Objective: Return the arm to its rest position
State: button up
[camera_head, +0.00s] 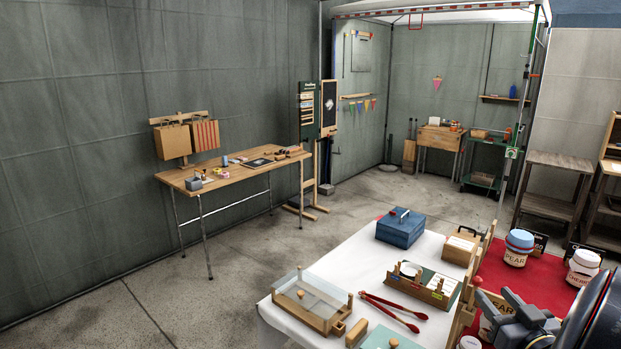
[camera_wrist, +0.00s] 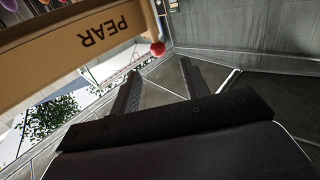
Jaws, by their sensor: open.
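My gripper (camera_head: 494,299) is at the lower right of the head view, held over the near part of the stall table. The dark, round part of my arm beside it is cut off by the right edge. In the wrist view my gripper (camera_wrist: 160,72) shows two dark fingers set apart, with nothing between them. A tan surface marked PEAR (camera_wrist: 98,32) appears upside down at the upper left of that view. A small red ball-like thing (camera_wrist: 157,48) shows just beyond the fingertips. Whether my gripper touches anything near it cannot be told.
The white-covered table (camera_head: 345,252) holds a blue box (camera_head: 400,228), red tongs (camera_head: 393,306) and a wooden tray (camera_head: 311,303). Jars, including a PEAR jar (camera_head: 518,247), stand on red cloth (camera_head: 545,287). A wooden workbench (camera_head: 235,175) stands left, with open floor between.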

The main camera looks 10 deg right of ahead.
aim_at(479, 279)
jog(key=w, duration=0.3)
jog(key=w+p, duration=0.1)
jog(key=w, duration=0.2)
jog(key=shift+w+d, duration=0.2)
jog(key=shift+w, duration=0.05)
jog(key=r+p, duration=0.4)
jog(key=r, duration=0.1)
jog(key=r+p, duration=0.3)
jog(key=shift+w+r, duration=0.2)
jog(key=shift+w, duration=0.05)
jog(key=shift+r+p, duration=0.6)
jog(key=shift+r, duration=0.2)
jog(key=shift+d, duration=0.1)
